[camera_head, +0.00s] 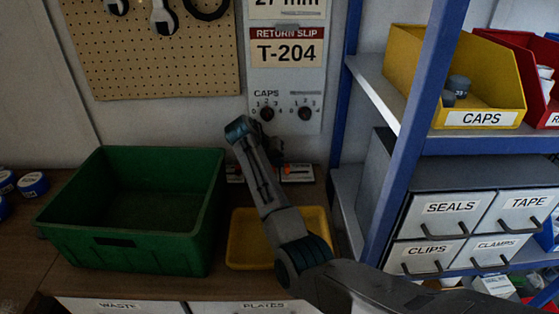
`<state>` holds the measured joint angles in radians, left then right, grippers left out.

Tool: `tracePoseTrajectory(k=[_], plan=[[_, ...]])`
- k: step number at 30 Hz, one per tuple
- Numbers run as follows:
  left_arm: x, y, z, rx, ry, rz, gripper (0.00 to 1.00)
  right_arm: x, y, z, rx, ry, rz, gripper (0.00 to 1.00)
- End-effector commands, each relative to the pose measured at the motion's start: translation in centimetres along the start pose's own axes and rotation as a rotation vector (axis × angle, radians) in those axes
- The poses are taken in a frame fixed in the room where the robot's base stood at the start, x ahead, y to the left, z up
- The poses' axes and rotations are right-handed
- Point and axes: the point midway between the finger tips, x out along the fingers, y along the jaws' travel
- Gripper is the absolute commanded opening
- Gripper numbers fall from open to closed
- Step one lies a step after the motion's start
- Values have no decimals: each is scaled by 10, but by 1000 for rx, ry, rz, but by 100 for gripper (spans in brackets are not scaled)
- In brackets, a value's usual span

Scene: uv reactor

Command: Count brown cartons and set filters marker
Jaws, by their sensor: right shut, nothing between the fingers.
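A wall panel (288,80) reads "RETURN SLIP T-204" and carries two dark dials at its lower edge. The left dial (267,113) is under the label "CAPS". The right dial (305,114) has a label too small to read. Both have small numbers around them; I cannot tell their exact settings. My right arm reaches up from the lower right, and my right gripper (273,152) is just below the left dial, shut and empty, partly hidden by my own arm. No brown cartons show in this view. My left gripper is out of view.
A green bin (140,215) and a yellow tray (245,240) stand on the wooden bench. Blue shelving at right holds a yellow CAPS bin (480,118), a red bin (525,65) and labelled drawers (445,215). Blue rolls (33,185) lie at far left.

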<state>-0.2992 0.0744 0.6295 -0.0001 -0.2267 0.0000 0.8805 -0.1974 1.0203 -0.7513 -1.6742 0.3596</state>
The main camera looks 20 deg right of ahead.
Motion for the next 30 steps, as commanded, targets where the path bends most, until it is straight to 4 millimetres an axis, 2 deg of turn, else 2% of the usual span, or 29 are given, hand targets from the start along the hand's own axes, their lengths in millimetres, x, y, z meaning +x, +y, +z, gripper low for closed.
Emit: tracePoseTrajectory(k=[12, 14, 22, 25, 30], plan=[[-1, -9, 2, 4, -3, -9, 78, 1, 1, 1, 0, -1, 1, 0], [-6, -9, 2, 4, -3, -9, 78, 3, 7, 0, 1, -2, 2, 0], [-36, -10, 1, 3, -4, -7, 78, 25, 53, -1, 2, -2, 5, 0], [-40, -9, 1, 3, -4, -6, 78, 32, 62, 0, 1, -1, 3, 0], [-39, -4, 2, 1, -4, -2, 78, 35, 64, 1, 0, 0, 1, 0]])
